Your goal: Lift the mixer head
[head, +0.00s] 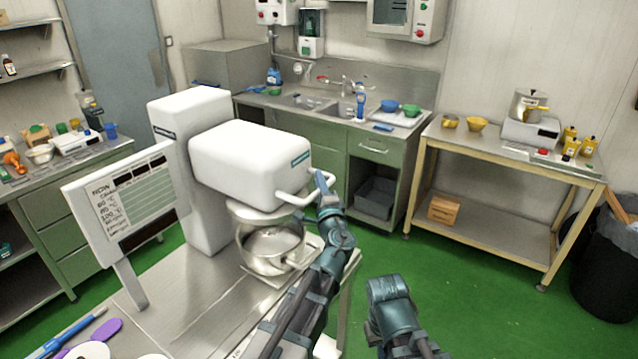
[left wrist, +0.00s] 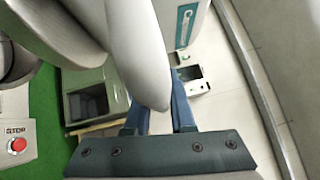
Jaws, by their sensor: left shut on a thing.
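The white mixer head (head: 250,165) juts from its white column (head: 200,165) and looks about level above the steel bowl (head: 272,245). A white bar handle (head: 296,199) sticks out from its front. My left gripper (head: 322,182) is at the handle's right end, shut on it. In the left wrist view the pale handle (left wrist: 140,50) runs down between the two blue fingers of the left gripper (left wrist: 158,118).
A sign board (head: 125,205) stands left of the mixer on the steel table (head: 185,300). A purple spatula (head: 105,330) lies at its front left. A red stop button (left wrist: 17,145) shows in the left wrist view. Green floor (head: 460,290) is clear to the right.

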